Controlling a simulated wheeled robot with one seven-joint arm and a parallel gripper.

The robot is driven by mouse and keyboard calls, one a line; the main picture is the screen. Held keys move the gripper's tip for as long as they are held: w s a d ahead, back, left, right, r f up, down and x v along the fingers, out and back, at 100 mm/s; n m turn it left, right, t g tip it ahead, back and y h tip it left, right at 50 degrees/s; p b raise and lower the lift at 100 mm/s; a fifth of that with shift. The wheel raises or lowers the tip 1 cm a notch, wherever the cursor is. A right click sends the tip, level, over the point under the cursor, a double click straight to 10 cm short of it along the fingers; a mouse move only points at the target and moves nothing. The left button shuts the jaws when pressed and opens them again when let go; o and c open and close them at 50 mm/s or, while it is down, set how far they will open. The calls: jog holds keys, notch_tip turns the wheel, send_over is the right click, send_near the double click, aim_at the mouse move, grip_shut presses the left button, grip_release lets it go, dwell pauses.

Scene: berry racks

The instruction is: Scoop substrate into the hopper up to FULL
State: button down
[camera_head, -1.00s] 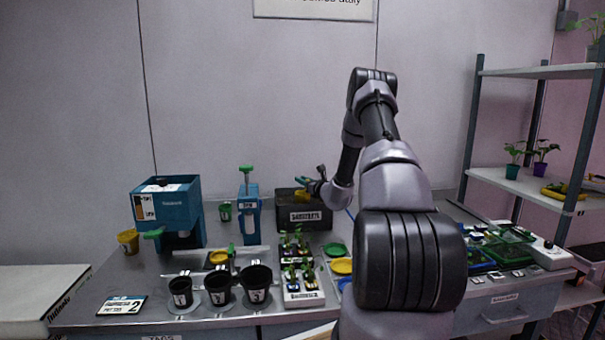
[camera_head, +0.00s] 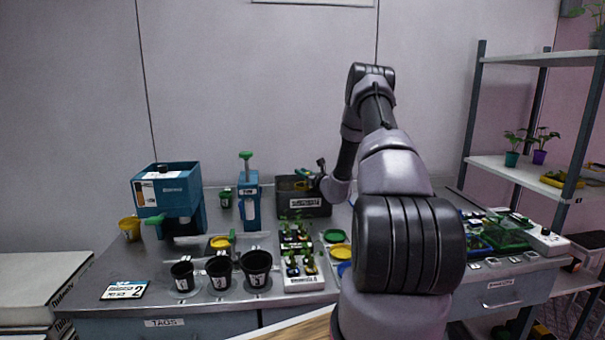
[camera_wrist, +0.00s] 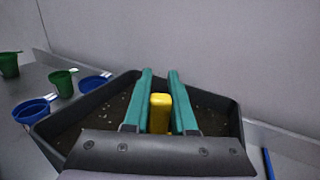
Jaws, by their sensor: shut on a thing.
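The blue hopper (camera_head: 180,185) stands at the left of the bench, with a white and orange label on its front and a green lever. The dark substrate bin (camera_head: 318,209) sits at the back middle of the bench. My gripper (camera_head: 309,177) is at the bin's opening. In the wrist view its teal fingers (camera_wrist: 160,76) are shut on a yellow scoop handle (camera_wrist: 160,101), with speckled brown substrate (camera_wrist: 110,110) around it. The scoop's bowl is hidden, so its load cannot be told. The level inside the hopper is not visible.
A blue press (camera_head: 249,205) with a green handle stands between hopper and bin. Black pots (camera_head: 219,274), a seedling tray (camera_head: 304,284) and a yellow cup (camera_head: 130,229) are in front and left. Green and blue cups (camera_wrist: 60,82) stand beside the bin in the wrist view.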

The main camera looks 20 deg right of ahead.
jog(key=shift+s+a+f, duration=0.1)
jog(key=shift+s+f, duration=0.15)
jog(key=shift+f, duration=0.45)
jog(key=shift+w+r, duration=0.1)
jog(key=shift+r, duration=0.2)
notch_tip(320, 180, up, 15)
jog(key=shift+w+f, duration=0.15)
jog(key=shift+w, duration=0.05)
